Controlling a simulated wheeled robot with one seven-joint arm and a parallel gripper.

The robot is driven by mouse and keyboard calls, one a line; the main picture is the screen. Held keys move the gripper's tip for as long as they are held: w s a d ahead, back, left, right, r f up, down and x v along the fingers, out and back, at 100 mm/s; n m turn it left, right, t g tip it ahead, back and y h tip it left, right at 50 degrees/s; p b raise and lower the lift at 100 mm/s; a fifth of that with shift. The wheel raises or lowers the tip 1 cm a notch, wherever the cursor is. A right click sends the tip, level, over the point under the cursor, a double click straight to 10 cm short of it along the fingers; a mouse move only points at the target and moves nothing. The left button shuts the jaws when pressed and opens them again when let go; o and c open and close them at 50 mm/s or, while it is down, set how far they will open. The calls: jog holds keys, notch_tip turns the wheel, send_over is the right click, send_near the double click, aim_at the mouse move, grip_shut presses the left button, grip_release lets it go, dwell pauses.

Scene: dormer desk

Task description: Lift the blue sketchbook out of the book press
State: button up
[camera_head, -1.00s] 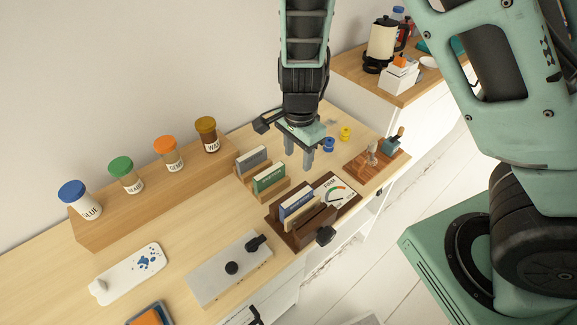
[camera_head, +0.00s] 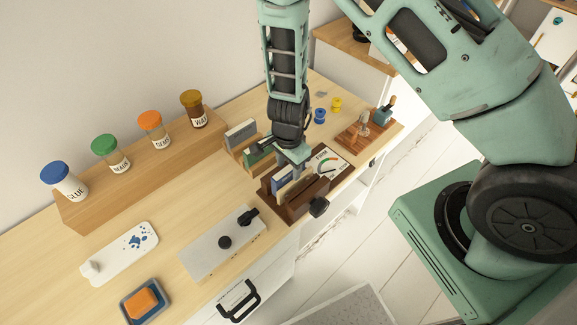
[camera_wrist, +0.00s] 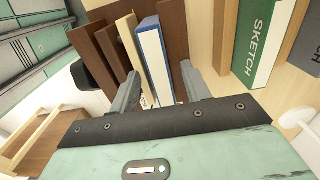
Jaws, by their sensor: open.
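The blue sketchbook (camera_head: 281,180) stands upright in the brown wooden book press (camera_head: 296,211), which has a dark knob (camera_head: 319,207) on its front. My gripper (camera_head: 292,161) is open just above the press, and in the head view it hides part of the book. In the wrist view, the sketchbook (camera_wrist: 153,55) shows its blue cover and pale page edge between my two spread fingers (camera_wrist: 160,75). A cream board (camera_wrist: 128,42) stands close beside it, near the left finger. A brown press wall (camera_wrist: 174,35) is by the right finger. I cannot tell whether either finger touches anything.
A green sketchbook (camera_head: 259,158) and a grey one (camera_head: 240,133) stand in a wooden rack behind the press. A gauge card (camera_head: 328,160) lies to the right. A grey block with black knobs (camera_head: 222,245) is at the front left. Jars line a wooden shelf (camera_head: 140,182).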

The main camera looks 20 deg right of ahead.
jog(key=shift+f, duration=0.2)
grip_shut()
jog(key=c, duration=1)
grip_release()
jog(key=shift+s, duration=0.15)
jog(key=shift+r, duration=0.15)
jog(key=shift+r+p, duration=4.5)
jog(key=shift+r, duration=0.2)
